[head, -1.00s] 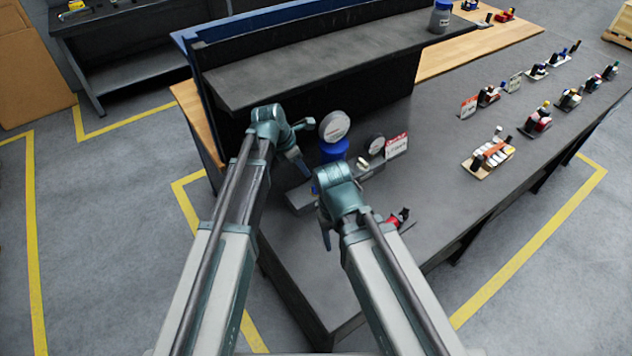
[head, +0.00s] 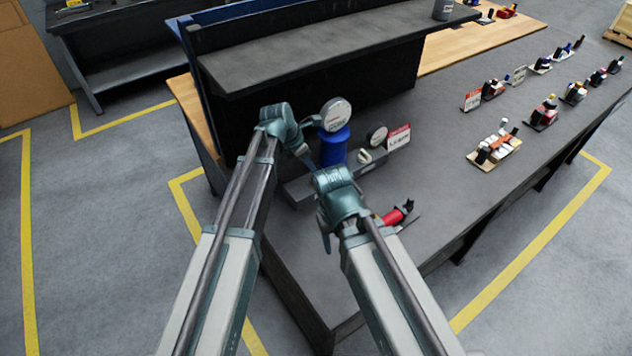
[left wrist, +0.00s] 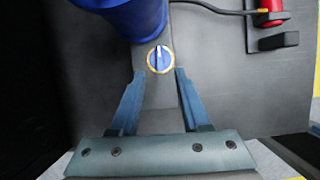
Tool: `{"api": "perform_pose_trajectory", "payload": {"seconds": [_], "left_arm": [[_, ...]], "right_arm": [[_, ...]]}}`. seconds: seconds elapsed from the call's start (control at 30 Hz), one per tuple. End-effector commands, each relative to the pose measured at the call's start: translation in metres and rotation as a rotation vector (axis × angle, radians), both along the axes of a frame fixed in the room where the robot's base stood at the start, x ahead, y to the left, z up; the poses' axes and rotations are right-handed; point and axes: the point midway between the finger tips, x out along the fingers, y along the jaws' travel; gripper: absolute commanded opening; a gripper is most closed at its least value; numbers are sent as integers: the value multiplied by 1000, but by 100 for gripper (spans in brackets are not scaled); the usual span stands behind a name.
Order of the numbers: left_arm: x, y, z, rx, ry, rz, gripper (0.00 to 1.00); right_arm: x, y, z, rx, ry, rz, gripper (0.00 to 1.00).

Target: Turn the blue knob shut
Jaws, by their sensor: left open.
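The blue knob (left wrist: 160,59), with a white pointer mark and a yellow ring around it, sits on a grey base (left wrist: 160,92) in the left wrist view. The pointer runs roughly up and down in that picture. My left gripper (left wrist: 160,74) is open, its two blue-grey fingers on either side just short of the knob. In the head view the left gripper (head: 309,160) is beside the blue cylinder (head: 333,148); the knob cannot be made out there. My right gripper (head: 326,235) hangs over the bench, and its jaw opening cannot be made out.
A round gauge (head: 335,114) tops the blue cylinder, which also shows in the left wrist view (left wrist: 130,14). A smaller gauge (head: 377,135) and red-white sign (head: 398,137) stand beside it. A red tool (head: 396,215) lies near my right arm. A raised shelf (head: 300,55) runs behind.

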Motion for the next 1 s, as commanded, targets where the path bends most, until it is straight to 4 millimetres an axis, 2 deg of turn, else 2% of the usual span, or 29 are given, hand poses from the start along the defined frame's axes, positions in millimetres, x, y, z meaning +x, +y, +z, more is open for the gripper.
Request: {"api": "perform_pose_trajectory", "payload": {"seconds": [0.03, 0.4, 0.8, 0.87, 1.0], "left_arm": [[3, -3, -16, 0, 0, -1, 46], [14, -20, -63, 1, -1, -1, 46], [15, -23, -67, 0, -1, 0, 46], [15, -23, -67, 0, -1, 0, 37], [15, -23, -67, 0, -1, 0, 12]], "right_arm": [[0, 0, -16, 0, 0, 0, 57], [0, 0, -63, 0, 0, -3, 57], [0, 0, -67, 0, 0, -3, 57], [0, 0, -67, 0, 0, -3, 57], [0, 0, -67, 0, 0, -3, 57]]}}
